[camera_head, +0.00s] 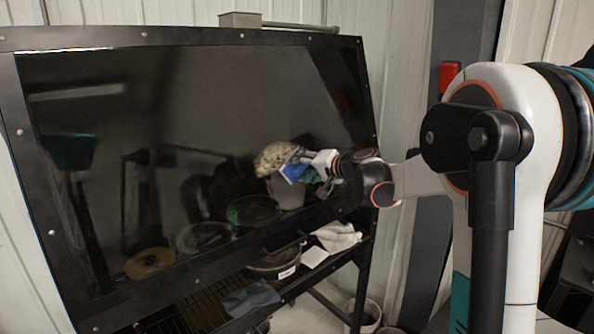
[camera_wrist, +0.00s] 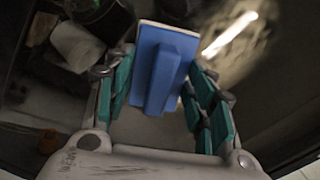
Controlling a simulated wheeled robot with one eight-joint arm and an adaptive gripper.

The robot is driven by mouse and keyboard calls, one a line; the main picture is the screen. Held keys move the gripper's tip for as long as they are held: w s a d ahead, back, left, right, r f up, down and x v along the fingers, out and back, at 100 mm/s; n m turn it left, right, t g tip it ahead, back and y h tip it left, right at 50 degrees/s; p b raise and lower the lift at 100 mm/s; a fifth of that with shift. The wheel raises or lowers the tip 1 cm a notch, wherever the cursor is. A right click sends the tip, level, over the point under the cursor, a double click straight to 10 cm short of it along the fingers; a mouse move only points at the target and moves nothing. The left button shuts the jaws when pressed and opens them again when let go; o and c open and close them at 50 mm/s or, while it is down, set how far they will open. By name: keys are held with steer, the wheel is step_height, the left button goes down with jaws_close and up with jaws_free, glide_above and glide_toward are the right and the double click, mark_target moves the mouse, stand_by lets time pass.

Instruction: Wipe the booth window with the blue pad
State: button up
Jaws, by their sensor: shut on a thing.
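The booth window (camera_head: 130,120) is a large dark, glossy pane in a black bolted frame, leaning across the left of the head view. A pale speckled smudge (camera_head: 273,157) marks its lower right part; it also shows in the wrist view (camera_wrist: 232,40). My gripper (camera_head: 316,168) is at the window's lower right, shut on the blue pad (camera_head: 293,173). In the wrist view, the pad (camera_wrist: 172,50) has a raised blue grip between my teal-lined fingers and lies beside the smudge's left edge. Whether the pad's face touches the glass is hidden.
A shelf under the window holds a dark grey cloth (camera_head: 250,298), a pan (camera_head: 274,263) and a white cloth (camera_head: 338,237). A bucket (camera_head: 366,317) stands on the floor below. A red box (camera_head: 449,76) is on the post at right. The pane's upper area is unobstructed.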

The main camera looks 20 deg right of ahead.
mark_target(265, 166)
steer(key=shift+w+d+r+p, duration=0.65)
steer(key=shift+w+d+r, duration=0.55)
steer(key=shift+d, duration=1.05)
steer(key=shift+s+a+r+b, duration=0.15)
steer(key=shift+s+a, duration=0.65)
steer(key=shift+a, duration=1.55)
steer(key=shift+s+a+f+b, duration=0.1)
steer(key=shift+s+a, duration=0.65)
steer(key=shift+a, duration=1.6)
steer(key=shift+s+a+r+b, duration=0.15)
steer(key=shift+s+a, duration=0.65)
steer(key=shift+a, duration=1.55)
steer(key=shift+a+f, duration=0.1)
steer(key=shift+s+a, duration=0.4)
steer(key=shift+a, duration=0.7)
steer(key=shift+s+a, duration=0.4)
steer(key=shift+a, duration=0.75)
steer(key=shift+s+a, duration=0.4)
steer(key=shift+a, duration=0.7)
steer(key=shift+d, duration=0.1)
steer(key=p+v, duration=0.2)
steer(key=v, duration=0.4)
